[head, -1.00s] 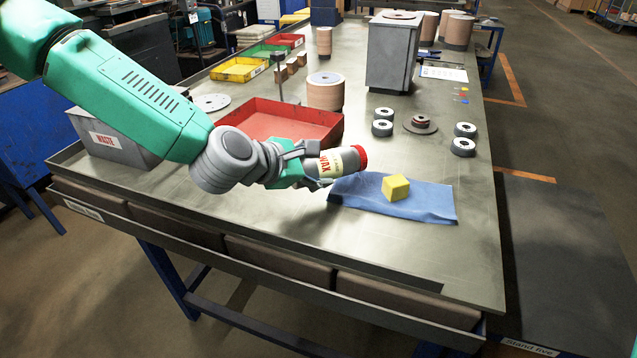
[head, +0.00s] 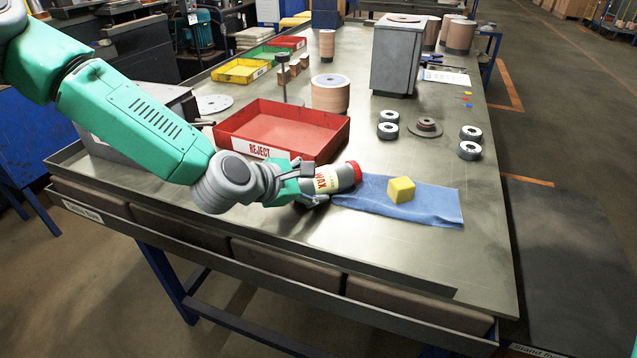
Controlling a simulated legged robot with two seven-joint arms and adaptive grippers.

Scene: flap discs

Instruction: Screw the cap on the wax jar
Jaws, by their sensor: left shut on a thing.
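The wax jar (head: 328,181), grey with a cream "WAX" label, lies on its side in my left gripper (head: 307,183), low over the bench. Its red cap (head: 355,172) is at the end that points right, away from the gripper. I cannot tell how tightly the cap sits, or whether the jar touches the bench. My left gripper is shut on the jar, and its fingers are partly hidden. My right gripper is not in view.
A blue cloth (head: 440,205) with a yellow block (head: 401,190) on it lies just right of the jar. The red reject tray (head: 262,152) is behind my left gripper. Small rolls (head: 388,131) and a grey box (head: 398,60) stand farther back. The front right bench is clear.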

